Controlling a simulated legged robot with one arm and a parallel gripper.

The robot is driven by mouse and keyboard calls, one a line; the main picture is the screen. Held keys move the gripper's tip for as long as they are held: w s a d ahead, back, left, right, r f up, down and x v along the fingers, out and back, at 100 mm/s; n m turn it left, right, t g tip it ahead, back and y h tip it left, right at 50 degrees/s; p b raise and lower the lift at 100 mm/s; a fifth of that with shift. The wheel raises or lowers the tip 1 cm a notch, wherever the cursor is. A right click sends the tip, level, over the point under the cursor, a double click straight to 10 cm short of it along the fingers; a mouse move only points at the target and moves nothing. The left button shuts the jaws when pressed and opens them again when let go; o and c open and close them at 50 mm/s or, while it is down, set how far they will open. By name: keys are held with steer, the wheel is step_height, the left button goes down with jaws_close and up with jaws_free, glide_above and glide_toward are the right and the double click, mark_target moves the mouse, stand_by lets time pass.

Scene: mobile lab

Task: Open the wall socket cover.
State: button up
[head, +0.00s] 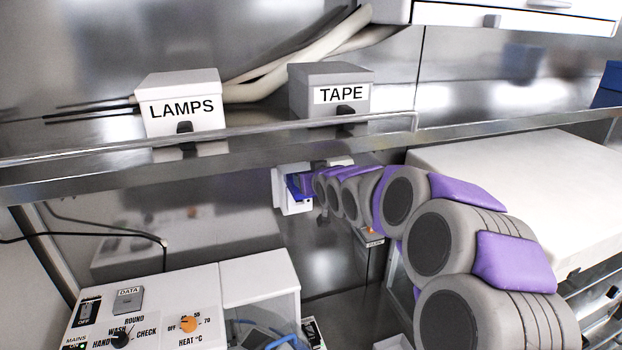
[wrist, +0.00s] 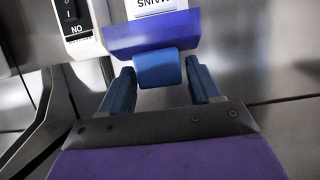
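The wall socket (head: 279,190) is a white box on the back metal wall, with a blue cover (head: 298,187); my arm partly hides it. In the wrist view the cover (wrist: 150,36) is a broad blue-violet band with a rounded blue tab (wrist: 158,70) sticking out below it. My gripper (wrist: 161,78) is open, its two blue fingers on either side of the tab. Small gaps seem to remain between fingers and tab. I cannot tell how far the cover is raised. In the head view my gripper's fingers are hidden behind the arm.
A white switch box (wrist: 91,35) is beside the cover in the wrist view. A metal shelf (head: 250,140) with LAMPS (head: 180,95) and TAPE (head: 330,78) boxes runs above. A control panel (head: 150,310) stands lower left; a white padded surface (head: 510,165) lies right.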

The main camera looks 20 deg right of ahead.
steer(key=shift+o, duration=0.7)
steer(key=shift+s, duration=0.1)
steer(key=shift+s, duration=0.15)
steer(key=b+v, duration=0.3)
steer(key=v, duration=1.4)
steer(key=shift+f, duration=0.1)
steer(key=s+a+f+g+b, duration=0.2)
steer(key=s+f+b, duration=0.1)
steer(key=f, duration=0.4)
steer(key=s+a+f+g+b, duration=0.2)
steer(key=s+f+b, duration=0.1)
steer(key=f, duration=0.3)
steer(key=s+a+f+g+b, duration=0.3)
steer(key=s+f+g+b, duration=0.2)
steer(key=s+f, duration=0.9)
steer(key=s+a+f+g+b, duration=0.3)
steer(key=s+f+g+b, duration=0.3)
steer(key=s+f, duration=0.9)
steer(key=shift+b, duration=1)
